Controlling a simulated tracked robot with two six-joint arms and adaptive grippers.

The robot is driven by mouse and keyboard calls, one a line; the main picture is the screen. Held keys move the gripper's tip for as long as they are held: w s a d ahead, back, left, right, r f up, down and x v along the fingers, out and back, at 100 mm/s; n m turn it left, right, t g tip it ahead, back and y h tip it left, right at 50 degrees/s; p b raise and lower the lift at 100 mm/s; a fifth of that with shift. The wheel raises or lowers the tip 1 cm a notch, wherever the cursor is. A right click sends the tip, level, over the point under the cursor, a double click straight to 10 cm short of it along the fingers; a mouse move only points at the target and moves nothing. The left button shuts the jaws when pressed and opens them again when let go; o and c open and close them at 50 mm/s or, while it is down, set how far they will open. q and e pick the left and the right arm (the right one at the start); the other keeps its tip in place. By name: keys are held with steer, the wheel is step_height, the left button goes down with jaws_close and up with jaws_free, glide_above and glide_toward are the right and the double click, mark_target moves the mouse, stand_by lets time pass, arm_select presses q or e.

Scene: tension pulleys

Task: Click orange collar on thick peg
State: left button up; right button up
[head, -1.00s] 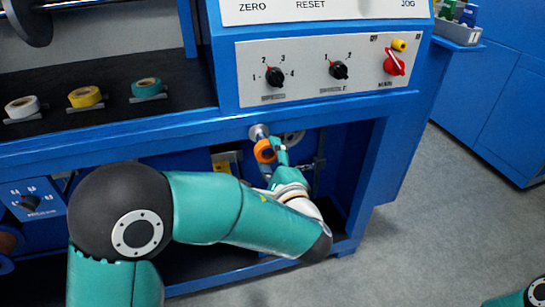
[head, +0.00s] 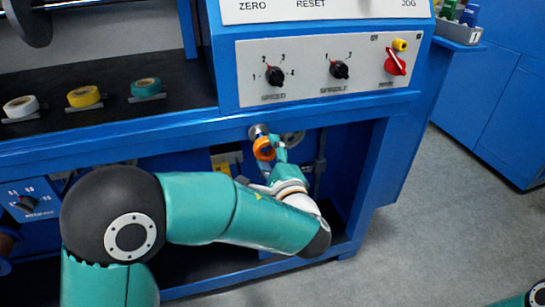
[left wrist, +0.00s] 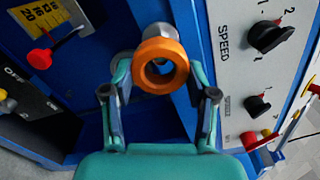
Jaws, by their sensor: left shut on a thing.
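The orange collar (head: 263,153) is in front of the machine, under the control panel. My left gripper (left wrist: 160,74) has a finger on each side of the collar (left wrist: 160,46) and is shut on it. In the left wrist view the collar's open bore faces the camera. A thick grey peg (left wrist: 156,29) shows just behind and above the collar; in the head view its pale end (head: 257,131) shows directly above the collar. I cannot tell whether collar and peg touch.
A grey round wheel (head: 294,137) is right of the peg, close to my gripper. The blue frame beam (head: 330,112) runs just above. White, yellow (head: 85,97) and teal rolls lie on the black shelf at left. Open floor (head: 430,230) lies to the right.

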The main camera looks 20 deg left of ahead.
arm_select(q)
steer(key=shift+b+x, duration=0.35)
steer(key=shift+x, duration=0.65)
steer(key=shift+b, duration=0.4)
stand_by(0.5)
steer(key=shift+b+x, duration=0.55)
steer(key=shift+x, duration=0.95)
steer(key=shift+r, duration=0.1)
steer(key=o, duration=1.2)
steer(key=shift+o, duration=0.2)
